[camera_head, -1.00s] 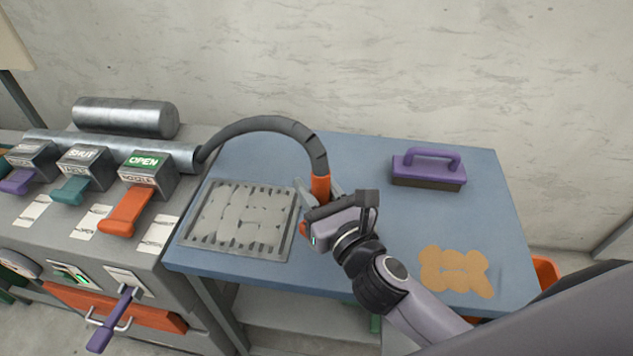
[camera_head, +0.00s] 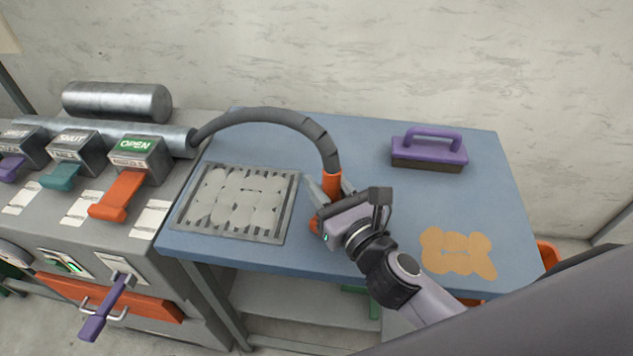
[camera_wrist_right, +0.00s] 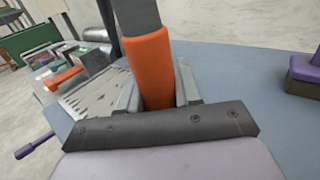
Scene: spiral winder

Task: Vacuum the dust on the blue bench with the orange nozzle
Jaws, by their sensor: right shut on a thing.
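My right gripper (camera_head: 331,196) is shut on the orange nozzle (camera_head: 332,185) over the middle of the blue bench (camera_head: 370,155). In the right wrist view the nozzle (camera_wrist_right: 153,68) stands between the two fingers. A grey hose (camera_head: 270,115) arches from the nozzle to the metal pipe at the left. Tan dust (camera_head: 457,252) lies on the bench's front right, to the right of the gripper. Pale grey patches (camera_head: 236,200) lie on a slotted grate (camera_head: 285,222) at the bench's left. The nozzle's lower end is partly hidden by my gripper. My left gripper is not in view.
A purple-handled brush (camera_head: 428,153) stands at the bench's back right. At the left is a machine with an orange lever (camera_head: 117,195) under an OPEN sign (camera_head: 135,145), a teal lever (camera_head: 70,174) and a purple handle (camera_head: 103,310). The bench between brush and dust is clear.

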